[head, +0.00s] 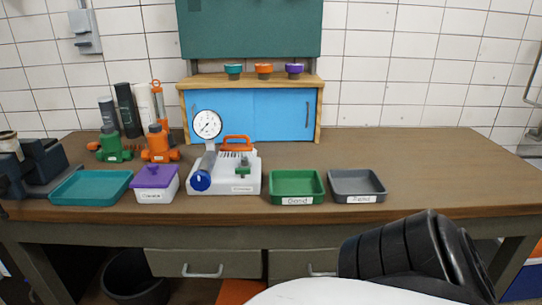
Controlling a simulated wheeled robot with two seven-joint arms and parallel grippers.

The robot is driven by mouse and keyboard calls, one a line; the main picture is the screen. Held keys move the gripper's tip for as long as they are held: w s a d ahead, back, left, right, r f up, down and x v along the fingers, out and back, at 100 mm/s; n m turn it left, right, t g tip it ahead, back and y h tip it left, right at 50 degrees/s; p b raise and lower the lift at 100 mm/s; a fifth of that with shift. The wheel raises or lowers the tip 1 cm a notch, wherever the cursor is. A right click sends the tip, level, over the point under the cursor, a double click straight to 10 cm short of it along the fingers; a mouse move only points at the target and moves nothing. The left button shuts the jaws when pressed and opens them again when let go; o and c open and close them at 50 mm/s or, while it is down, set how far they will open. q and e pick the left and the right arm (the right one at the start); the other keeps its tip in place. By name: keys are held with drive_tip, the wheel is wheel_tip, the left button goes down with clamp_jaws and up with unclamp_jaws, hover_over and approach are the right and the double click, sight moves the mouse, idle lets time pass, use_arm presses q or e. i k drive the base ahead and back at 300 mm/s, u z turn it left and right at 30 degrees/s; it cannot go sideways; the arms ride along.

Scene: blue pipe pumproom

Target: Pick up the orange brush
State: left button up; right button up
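A slim upright orange tool (158,100) stands at the back left of the bench, in a group of dark and white cylinders. It looks like the orange brush, with a small loop at its top. Its lower part is hidden behind an orange valve body (158,146), and I cannot make out bristles. Neither gripper shows in the head view.
A green valve body (112,146), teal tray (92,187) and purple-lidded box (155,183) stand in front of the group. A gauge tester (225,175) with an orange handle, a green tray (297,187) and a grey tray (357,186) lie rightward. The bench's right side is clear.

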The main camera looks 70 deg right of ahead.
sight(246, 149)
drive_tip(key=z, duration=1.35)
